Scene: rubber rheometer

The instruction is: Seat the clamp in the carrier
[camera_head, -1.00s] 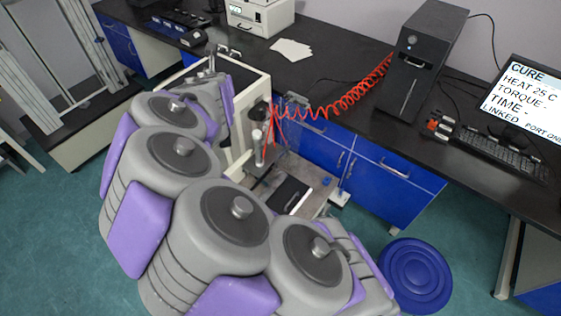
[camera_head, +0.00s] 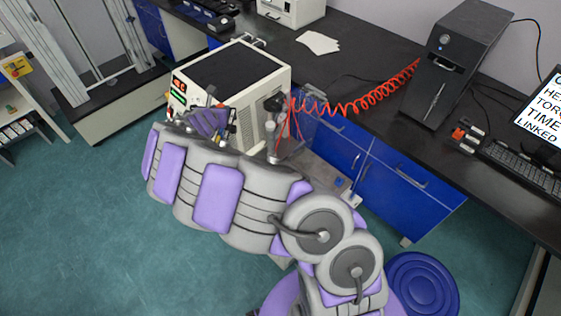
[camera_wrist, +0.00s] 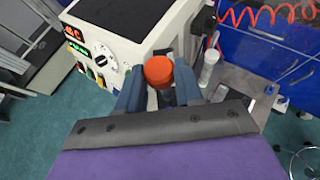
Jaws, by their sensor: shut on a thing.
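In the wrist view my gripper (camera_wrist: 160,90) has its two dark blue fingers closed around a piece with a round orange-red top (camera_wrist: 159,69), which may be the clamp. Its lower part is darker and mostly hidden by the fingers and the wrist. The held piece is in front of the white rheometer box (camera_wrist: 140,45), near its panel side. I cannot tell whether it touches anything below. I cannot make out the carrier in either view. In the head view the rheometer (camera_head: 255,90) stands beyond my arm, and the fingertips are too small to tell apart.
A coiled red hose (camera_head: 350,103) runs from the rheometer to a black tower (camera_head: 440,65) on the dark bench. Blue cabinets (camera_head: 400,190) stand below. A blue round stool (camera_head: 422,285) is at lower right.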

